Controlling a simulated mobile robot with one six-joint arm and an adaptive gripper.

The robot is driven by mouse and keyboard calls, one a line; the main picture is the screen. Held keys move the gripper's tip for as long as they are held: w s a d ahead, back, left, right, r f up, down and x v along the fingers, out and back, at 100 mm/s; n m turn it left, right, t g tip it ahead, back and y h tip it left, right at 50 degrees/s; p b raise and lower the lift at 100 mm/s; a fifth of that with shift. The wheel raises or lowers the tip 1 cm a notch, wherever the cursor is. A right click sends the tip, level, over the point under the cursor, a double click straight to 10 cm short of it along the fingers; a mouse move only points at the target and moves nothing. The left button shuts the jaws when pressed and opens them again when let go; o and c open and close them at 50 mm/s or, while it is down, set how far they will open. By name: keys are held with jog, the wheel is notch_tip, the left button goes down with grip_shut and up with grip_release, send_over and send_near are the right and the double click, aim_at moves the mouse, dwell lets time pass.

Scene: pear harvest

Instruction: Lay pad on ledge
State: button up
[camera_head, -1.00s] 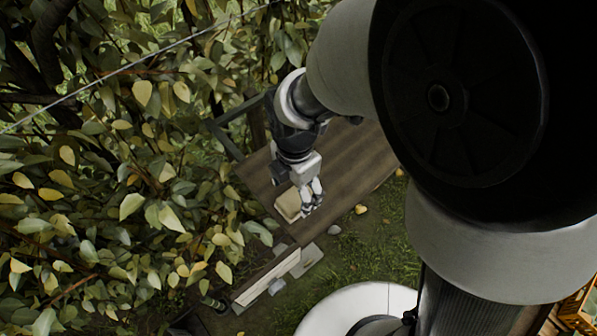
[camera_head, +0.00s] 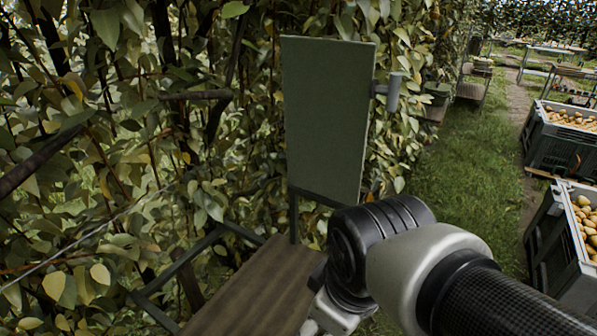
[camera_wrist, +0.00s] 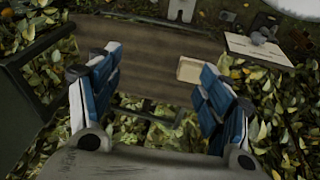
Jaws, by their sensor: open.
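A small pale beige pad (camera_wrist: 190,70) lies on the brown wooden ledge (camera_wrist: 150,62), seen in the wrist view. My gripper (camera_wrist: 158,82) is open, with its blue-padded fingers wide apart and nothing between them. The pad is beyond the fingers, close to the right fingertip in that view, and appears clear of it. In the head view the ledge (camera_head: 245,295) runs along the bottom beside the foliage. My wrist shows over its right side there, but the fingertips and the pad are out of view.
A green upright panel (camera_head: 328,120) with a grey cylindrical fitting (camera_head: 393,92) stands behind the ledge. Dense foliage fills the left. Crates of pears (camera_head: 562,135) stand at the right, with a grass strip (camera_head: 455,185) between. A pale board (camera_wrist: 258,50) lies beyond the ledge.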

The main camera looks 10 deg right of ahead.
jog(key=s+d+r+m+t, duration=0.1)
jog(key=s+d+m, duration=0.3)
jog(key=m, duration=0.4)
jog(key=shift+s+d+m+h, duration=0.25)
jog(key=shift+d+m+h, duration=0.05)
jog(key=shift+d+m, duration=0.1)
notch_tip(320, 180, down, 9)
jog(key=b, duration=0.9)
jog(key=shift+f, duration=0.1)
